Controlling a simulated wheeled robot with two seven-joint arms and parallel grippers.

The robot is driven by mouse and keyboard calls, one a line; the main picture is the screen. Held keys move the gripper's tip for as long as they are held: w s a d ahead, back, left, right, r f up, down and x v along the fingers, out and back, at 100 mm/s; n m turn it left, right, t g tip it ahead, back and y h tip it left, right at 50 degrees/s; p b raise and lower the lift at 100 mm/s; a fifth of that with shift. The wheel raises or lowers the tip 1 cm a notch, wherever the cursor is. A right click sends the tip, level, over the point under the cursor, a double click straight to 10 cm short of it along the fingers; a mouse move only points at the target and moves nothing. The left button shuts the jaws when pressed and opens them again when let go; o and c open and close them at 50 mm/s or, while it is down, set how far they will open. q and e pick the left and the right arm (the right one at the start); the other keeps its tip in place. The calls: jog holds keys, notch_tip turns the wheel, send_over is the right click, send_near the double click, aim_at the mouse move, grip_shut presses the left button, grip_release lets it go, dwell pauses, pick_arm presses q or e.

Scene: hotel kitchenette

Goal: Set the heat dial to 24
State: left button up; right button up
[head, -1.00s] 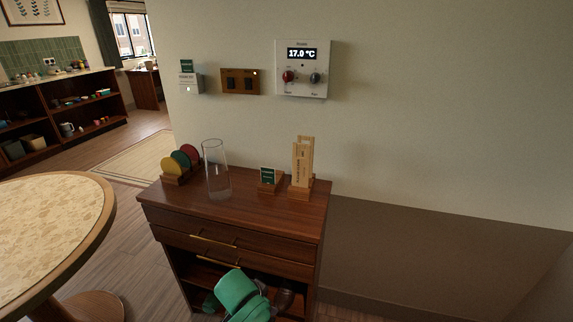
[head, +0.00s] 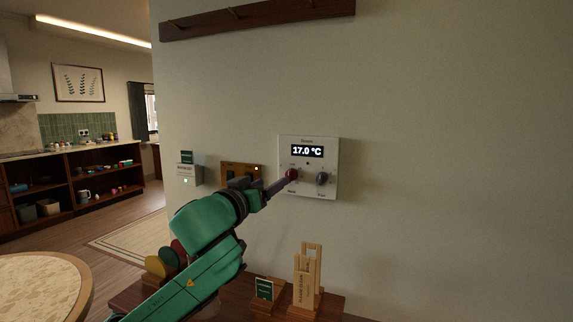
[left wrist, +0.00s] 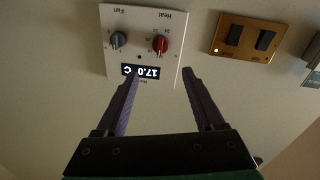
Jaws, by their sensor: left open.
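The white thermostat panel (head: 330,185) is on the wall, and its display (head: 307,151) reads 17.0 °C. The red heat dial (head: 292,174) is at its lower left, and the grey fan dial (head: 322,178) is to the right. My left gripper (head: 280,183) is raised at the panel's left side, its tips close to the red dial. The left wrist view is upside down. There the open fingers (left wrist: 158,76) point at the panel, with the red dial (left wrist: 160,44) ahead of the gap between them. I cannot tell whether a finger touches it. My right gripper is not in view.
A brass switch plate (head: 240,172) and a small white card holder (head: 188,175) are on the wall left of the panel. A cabinet below holds a wooden card stand (head: 306,285) and a small green sign (head: 264,289). A wooden rail (head: 258,15) is above.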

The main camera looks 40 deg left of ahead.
aim_at(288, 174)
pick_arm(q)
jog(key=x, duration=0.4)
jog(key=p+x, duration=0.1)
jog(key=x, duration=0.1)
jog(key=shift+w+f, duration=0.1)
jog(key=shift+f, duration=0.25)
jog(key=p+x, duration=0.1)
jog(key=x, duration=0.2)
jog(key=shift+r+p, duration=0.2)
jog(key=shift+p, duration=0.2)
jog(key=shift+w+a+p, duration=0.1)
jog(key=shift+w+p, duration=0.15)
jog(key=shift+p, duration=0.05)
jog(key=shift+w, duration=0.2)
jog(key=shift+w+a+f, duration=0.1)
jog(key=shift+w+f, duration=0.15)
jog(key=shift+f, duration=0.15)
grip_shut()
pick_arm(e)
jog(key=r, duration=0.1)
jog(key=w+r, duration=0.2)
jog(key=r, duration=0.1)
